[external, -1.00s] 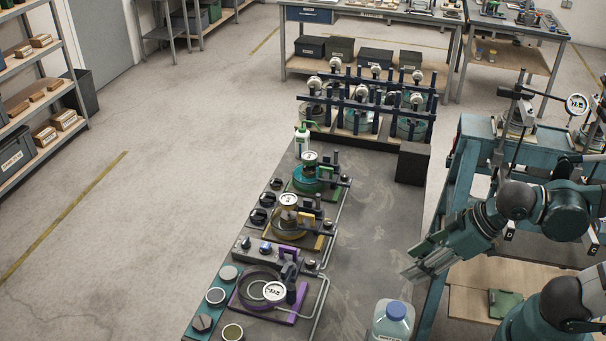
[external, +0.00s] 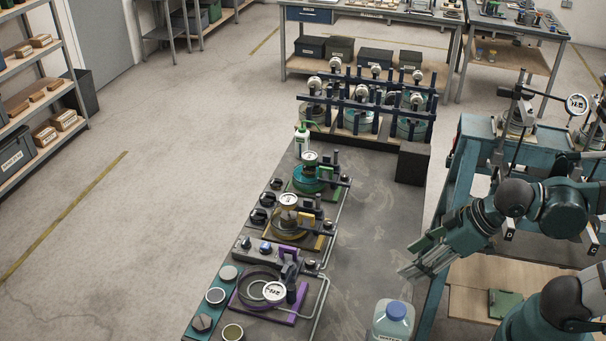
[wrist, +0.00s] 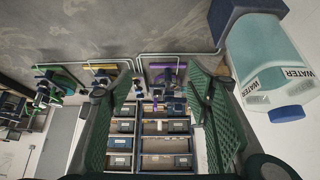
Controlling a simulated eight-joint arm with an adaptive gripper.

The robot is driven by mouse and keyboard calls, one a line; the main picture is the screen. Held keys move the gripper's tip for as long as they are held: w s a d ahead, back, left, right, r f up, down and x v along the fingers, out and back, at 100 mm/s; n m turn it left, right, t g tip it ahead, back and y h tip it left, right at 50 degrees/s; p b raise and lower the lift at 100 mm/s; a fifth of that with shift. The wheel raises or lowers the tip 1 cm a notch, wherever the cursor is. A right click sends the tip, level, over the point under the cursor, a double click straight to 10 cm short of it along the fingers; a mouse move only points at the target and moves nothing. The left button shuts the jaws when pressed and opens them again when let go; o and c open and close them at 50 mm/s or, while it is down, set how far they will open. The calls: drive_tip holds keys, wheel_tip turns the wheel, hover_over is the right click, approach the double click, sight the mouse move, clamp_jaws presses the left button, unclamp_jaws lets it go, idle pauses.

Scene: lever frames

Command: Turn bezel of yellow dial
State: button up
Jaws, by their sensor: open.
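The yellow station (external: 318,243) stands on the bench in the external view, between the green and purple stations. Its round white-faced dial (external: 288,199) sits on top of a brownish round body. The bezel is too small to make out clearly. The yellow station also shows at the upper left of the wrist view (wrist: 103,66), partly behind a finger. My gripper (external: 408,268) is right of the bench stations, well apart from the yellow dial. In the wrist view its two green-padded fingers (wrist: 160,95) are spread wide with nothing between them.
A water bottle (external: 393,322) with a blue cap stands at the bench's front right. The purple station (external: 303,308) is nearer the front; the green station (external: 308,178) is farther back. A dark rack (external: 365,105) stands beyond. Bare bench top lies right of the stations.

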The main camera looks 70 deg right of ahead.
drive_tip(key=w+d+r+m+g+p, duration=0.2)
drive_tip(key=w+d+r+m+p, duration=0.15)
drive_tip(key=w+r+m, duration=0.55)
drive_tip(key=m+g+p, duration=0.5)
drive_tip(key=m+p, duration=0.3)
drive_tip(key=m, duration=1)
hover_over(287, 199)
drive_tip(key=shift+f, duration=5.75)
drive_tip(key=shift+f, duration=3.9)
